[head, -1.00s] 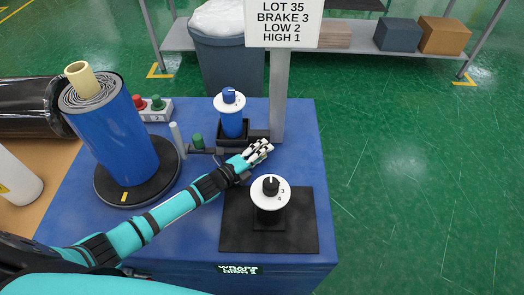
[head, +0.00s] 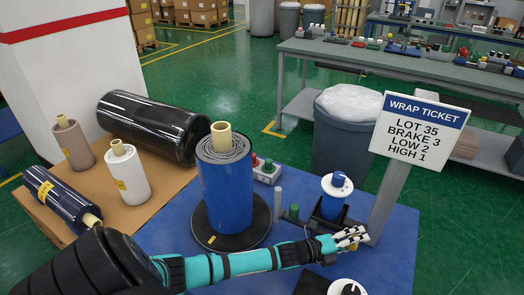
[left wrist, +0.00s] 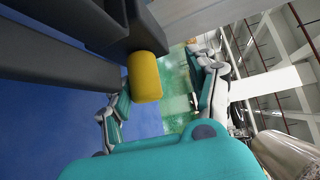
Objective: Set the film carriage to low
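The film carriage appears to be the black holder (head: 316,222) around a small blue roll (head: 331,207), topped by a white dial with a blue knob (head: 338,179). It stands beside the grey post (head: 388,200). My left gripper (head: 350,238) is just in front of it, near the foot of the post, with its white fingers spread. In the left wrist view a yellow grip (left wrist: 146,77) on a dark bracket (left wrist: 125,28) shows between the parted fingers (left wrist: 162,105). I cannot tell whether they touch it. My right gripper is out of view.
The ticket sign (head: 419,128) reads brake 3, low 2, high 1. A large blue wrapped roll (head: 226,190) stands on a black turntable (head: 262,222) at left. A grey bin (head: 345,140) stands behind.

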